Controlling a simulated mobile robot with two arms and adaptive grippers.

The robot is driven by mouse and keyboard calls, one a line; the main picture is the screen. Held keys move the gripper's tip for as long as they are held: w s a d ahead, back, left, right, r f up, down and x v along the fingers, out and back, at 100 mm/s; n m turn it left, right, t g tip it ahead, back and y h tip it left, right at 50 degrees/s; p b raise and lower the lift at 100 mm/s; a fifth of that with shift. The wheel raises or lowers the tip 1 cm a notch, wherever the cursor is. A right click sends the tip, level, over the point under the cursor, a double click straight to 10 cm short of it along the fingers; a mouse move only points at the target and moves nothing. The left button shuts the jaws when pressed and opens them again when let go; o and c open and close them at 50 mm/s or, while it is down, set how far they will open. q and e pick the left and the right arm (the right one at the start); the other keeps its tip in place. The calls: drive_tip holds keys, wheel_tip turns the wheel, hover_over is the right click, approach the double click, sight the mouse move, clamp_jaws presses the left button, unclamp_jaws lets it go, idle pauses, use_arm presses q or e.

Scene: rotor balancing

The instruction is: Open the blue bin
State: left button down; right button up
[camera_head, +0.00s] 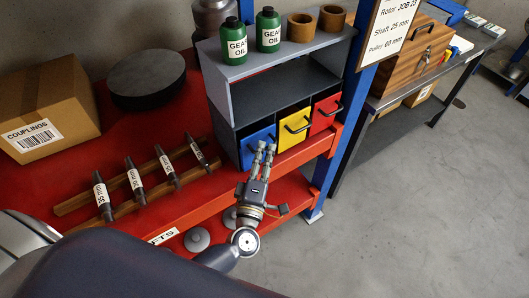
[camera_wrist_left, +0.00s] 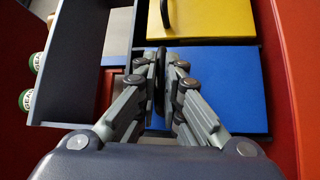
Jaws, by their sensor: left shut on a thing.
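The blue bin (camera_head: 250,140) is the leftmost of three bins in the lower row of a grey shelf unit. Its front looks about level with the yellow bin, so it appears closed. My left gripper (camera_head: 264,150) is at its front. In the left wrist view, my left gripper (camera_wrist_left: 161,65) is shut on the bin's dark handle (camera_wrist_left: 160,90), with a finger on each side. The blue front (camera_wrist_left: 225,85) fills much of that view behind the fingers. The fingers hide part of the handle and the front. My right gripper is not in view.
The yellow bin (camera_head: 289,123) and red bin (camera_head: 326,110) stand to the right. Green oil bottles (camera_head: 237,45) stand on the shelf top. Several labelled shafts (camera_head: 136,180) lie on wooden rails at left. A blue post (camera_head: 357,60) rises to the right; open floor lies beyond.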

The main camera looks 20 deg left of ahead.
use_arm(q)
drive_tip(key=s+d+f+m+t+h+b, duration=0.4)
drive_tip(key=f+m+b, duration=0.3)
drive_tip(key=b, duration=0.9)
drive_tip(key=shift+d+m+t+h, duration=0.65)
drive_tip(key=shift+m+t+h, duration=0.05)
drive_tip(key=shift+m, duration=1)
drive_tip(key=shift+s+h, duration=0.1)
drive_tip(key=shift+h, duration=0.2)
drive_tip(key=shift+r, duration=0.1)
drive_tip(key=c, duration=1.7)
unclamp_jaws()
drive_tip(key=v, duration=1.2)
drive_tip(key=shift+d, duration=0.1)
